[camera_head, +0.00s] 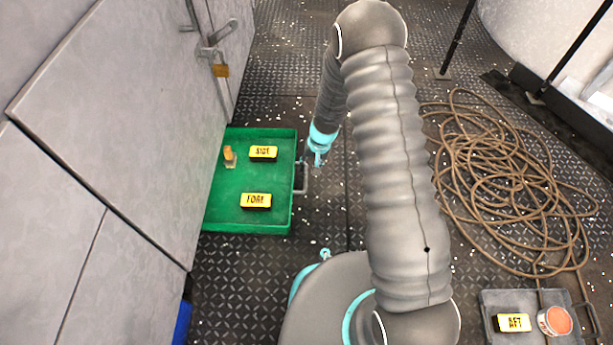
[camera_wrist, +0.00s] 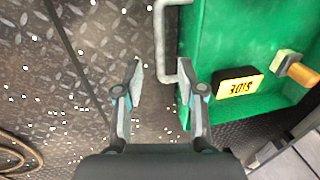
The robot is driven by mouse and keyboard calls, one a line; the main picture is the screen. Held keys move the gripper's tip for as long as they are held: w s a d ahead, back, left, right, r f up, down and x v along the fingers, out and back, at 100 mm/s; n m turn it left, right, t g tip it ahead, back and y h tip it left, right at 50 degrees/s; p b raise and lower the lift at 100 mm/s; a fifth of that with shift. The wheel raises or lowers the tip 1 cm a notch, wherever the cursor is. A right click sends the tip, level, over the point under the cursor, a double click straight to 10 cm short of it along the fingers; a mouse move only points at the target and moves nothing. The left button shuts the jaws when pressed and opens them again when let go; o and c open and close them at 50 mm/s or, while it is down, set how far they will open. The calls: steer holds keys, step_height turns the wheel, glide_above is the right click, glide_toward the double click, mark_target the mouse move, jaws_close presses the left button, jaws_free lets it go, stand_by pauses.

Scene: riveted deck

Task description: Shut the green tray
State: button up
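The green tray (camera_head: 235,218) sticks out to the right from the grey cabinet (camera_head: 110,130) like a pulled-out drawer. Its grey bar handle (camera_head: 304,180) is on its right side. The tray holds a yellow SIDE block (camera_head: 263,153), a yellow FORE block (camera_head: 256,200) and a small orange-topped item (camera_head: 229,156). My gripper (camera_head: 318,158) is just beyond and right of the handle. In the wrist view my gripper (camera_wrist: 162,80) is open and empty. The handle (camera_wrist: 160,45) shows ahead, its near end between the fingertips in the picture; I cannot tell the depth gap.
A coil of brown rope (camera_head: 510,185) lies on the deck at right. A grey tray (camera_head: 493,302) with a yellow AFT block (camera_head: 514,322) and an orange-topped tub (camera_head: 555,321) is at lower right. A brass padlock (camera_head: 221,71) hangs on the cabinet. Deck right of the handle is clear.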

mark_target(306, 178)
steer(key=f, duration=0.3)
steer(key=a+f+b, duration=0.1)
steer(key=f, duration=0.1)
steer(key=shift+a+f, duration=0.1)
steer(key=shift+f, duration=0.3)
jaws_close()
